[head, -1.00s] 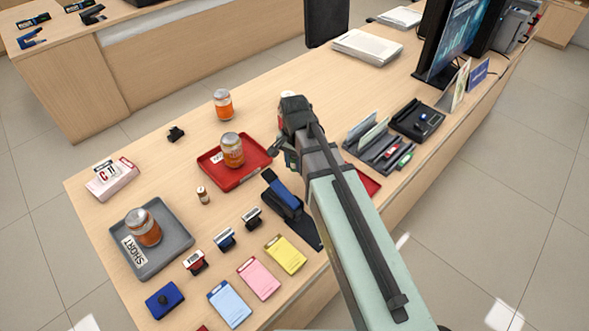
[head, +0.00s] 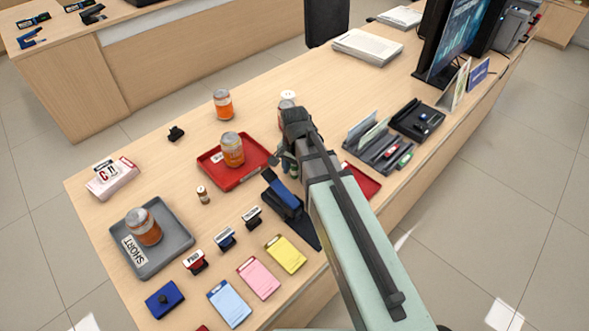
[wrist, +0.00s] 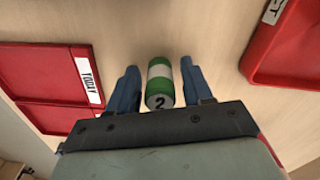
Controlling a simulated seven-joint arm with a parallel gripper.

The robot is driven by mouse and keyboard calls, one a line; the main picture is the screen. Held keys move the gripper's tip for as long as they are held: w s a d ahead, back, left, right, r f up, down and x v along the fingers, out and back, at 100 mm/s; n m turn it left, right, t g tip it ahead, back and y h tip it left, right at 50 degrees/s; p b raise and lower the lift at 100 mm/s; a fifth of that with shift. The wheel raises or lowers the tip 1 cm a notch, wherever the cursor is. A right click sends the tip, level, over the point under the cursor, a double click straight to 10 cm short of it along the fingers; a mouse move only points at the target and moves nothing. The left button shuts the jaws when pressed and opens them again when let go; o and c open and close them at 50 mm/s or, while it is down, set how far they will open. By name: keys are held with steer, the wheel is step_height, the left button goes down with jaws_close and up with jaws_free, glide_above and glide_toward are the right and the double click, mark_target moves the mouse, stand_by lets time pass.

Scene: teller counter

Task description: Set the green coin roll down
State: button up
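The green coin roll (wrist: 160,83) has a pale middle band and a "2" on its near end. In the wrist view it is between the two blue fingers of my gripper (wrist: 161,88). A narrow gap shows on each side of the roll, so the fingers look open around it. The wood counter shows behind it; I cannot tell if the roll touches the counter. In the head view my gripper (head: 289,166) is low over the counter, right of a red tray (head: 212,176), and my arm hides most of that spot.
A second red tray (head: 366,183) lies right of my arm. A grey tray (head: 165,262) labelled SHORT holds a jar (head: 144,228). Another jar (head: 223,104) stands behind the red tray. Stamps and a blue-topped device (head: 284,194) are close in front.

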steer(key=shift+r, duration=0.1)
step_height(320, 180, up, 12)
steer(key=shift+r, duration=0.1)
stand_by(0.9)
stand_by(0.4)
